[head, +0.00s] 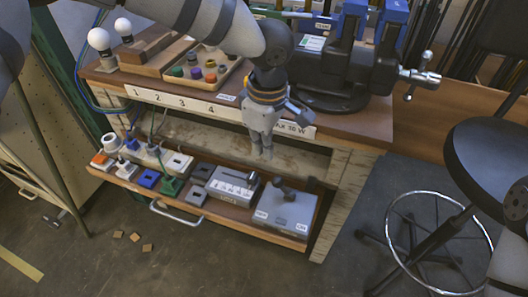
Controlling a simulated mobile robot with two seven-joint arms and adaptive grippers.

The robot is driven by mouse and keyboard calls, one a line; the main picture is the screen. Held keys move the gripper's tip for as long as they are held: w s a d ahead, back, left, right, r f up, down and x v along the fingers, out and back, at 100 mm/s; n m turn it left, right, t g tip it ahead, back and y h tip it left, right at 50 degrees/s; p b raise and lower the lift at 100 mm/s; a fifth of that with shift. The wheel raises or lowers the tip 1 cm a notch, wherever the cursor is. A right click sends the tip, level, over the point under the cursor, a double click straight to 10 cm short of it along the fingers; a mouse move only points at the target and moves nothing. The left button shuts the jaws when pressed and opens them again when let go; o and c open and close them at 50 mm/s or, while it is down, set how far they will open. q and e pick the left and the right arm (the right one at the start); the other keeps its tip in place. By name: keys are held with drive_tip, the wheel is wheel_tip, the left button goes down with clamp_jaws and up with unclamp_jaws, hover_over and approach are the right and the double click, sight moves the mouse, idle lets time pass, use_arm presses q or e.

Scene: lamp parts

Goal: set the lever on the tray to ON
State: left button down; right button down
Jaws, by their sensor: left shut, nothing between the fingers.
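The tray (160,209) is pulled out below the bench top and carries a row of small devices. At its right end sits a grey box (287,212) with a dark lever (280,184) standing up at its back edge. White labels are on this box, too small to read surely. To its left is another grey box (228,188) with a slotted top and a small dark knob (251,179). My left gripper (261,156) points down in front of the bench edge, above the tray and apart from both boxes. Its fingers are together and empty. My right gripper is not seen.
A blue vise (350,60) stands on the bench top (215,106), its handle reaching right. A parts tray (204,75) and white bulbs (100,41) are at the left. A black stool (490,160) stands at the right. Floor before the tray is mostly clear.

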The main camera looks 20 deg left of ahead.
sight(283, 188)
use_arm(q)
drive_tip(key=f, duration=0.8)
drive_tip(key=shift+w+a+b, duration=0.2)
drive_tip(key=shift+b, duration=0.1)
drive_tip(key=shift+r, duration=0.15)
drive_tip(key=shift+d+r+y, duration=0.2)
drive_tip(key=shift+d+y, duration=0.05)
drive_tip(key=shift+y, duration=0.15)
drive_tip(key=shift+d+r+y, duration=0.3)
drive_tip(key=shift+y, duration=0.4)
